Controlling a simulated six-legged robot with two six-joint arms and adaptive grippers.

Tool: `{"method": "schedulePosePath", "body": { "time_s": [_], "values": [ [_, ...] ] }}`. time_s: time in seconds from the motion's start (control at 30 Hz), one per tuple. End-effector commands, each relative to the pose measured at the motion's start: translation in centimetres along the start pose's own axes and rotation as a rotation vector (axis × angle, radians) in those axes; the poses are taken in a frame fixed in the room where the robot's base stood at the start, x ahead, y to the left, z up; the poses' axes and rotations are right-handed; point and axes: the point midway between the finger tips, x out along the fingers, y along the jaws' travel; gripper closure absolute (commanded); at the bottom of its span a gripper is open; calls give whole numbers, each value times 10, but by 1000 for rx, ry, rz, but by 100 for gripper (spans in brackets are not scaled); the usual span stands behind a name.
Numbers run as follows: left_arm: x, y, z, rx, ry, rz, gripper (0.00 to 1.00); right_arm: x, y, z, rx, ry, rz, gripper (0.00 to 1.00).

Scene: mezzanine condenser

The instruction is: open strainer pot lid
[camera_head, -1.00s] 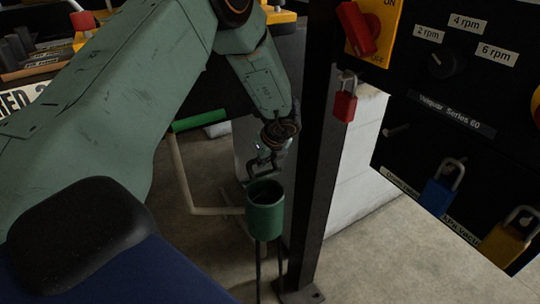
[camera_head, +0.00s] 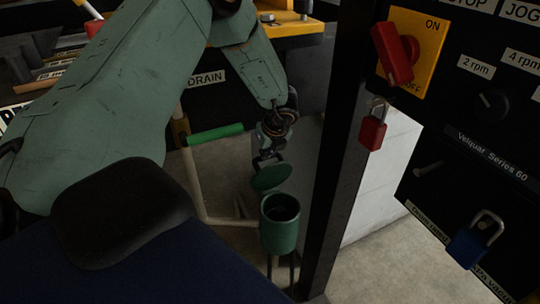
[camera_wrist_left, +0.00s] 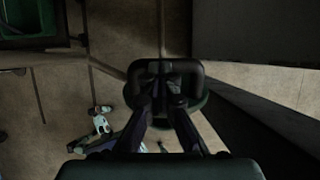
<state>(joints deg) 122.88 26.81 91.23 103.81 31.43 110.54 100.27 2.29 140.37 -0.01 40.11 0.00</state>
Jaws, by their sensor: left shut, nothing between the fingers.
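The strainer pot (camera_head: 279,230) is a green cylinder on thin legs beside the dark post, its dark inside showing from above. The green round lid (camera_head: 271,178) is tilted up above and behind the rim, clear of the opening. My left gripper (camera_head: 267,160) is at the lid's upper side, its fingers shut with nothing between them. In the left wrist view, the fingers (camera_wrist_left: 165,97) reach a dark rounded loop (camera_wrist_left: 139,72) over the lid; whether they touch it is unclear. My right gripper is out of view.
A black control panel (camera_head: 440,152) with a red switch (camera_head: 394,55) and padlocks is at right. The dark post (camera_head: 345,140) stands close beside the pot. A pale pipe with a green handle (camera_head: 215,134) is left of it.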

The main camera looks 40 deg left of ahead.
Motion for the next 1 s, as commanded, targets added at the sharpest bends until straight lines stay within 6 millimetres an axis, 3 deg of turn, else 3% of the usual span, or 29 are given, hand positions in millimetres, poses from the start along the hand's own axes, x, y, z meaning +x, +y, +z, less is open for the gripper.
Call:
{"method": "schedulePosePath", "body": {
  "time_s": [0.47, 1.0],
  "values": [
    [10, -2, 14, 1, 0, 3, 100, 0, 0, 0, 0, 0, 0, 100],
    [5, -3, 16, 0, 0, 1, 100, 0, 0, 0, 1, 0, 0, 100]
  ]
}}
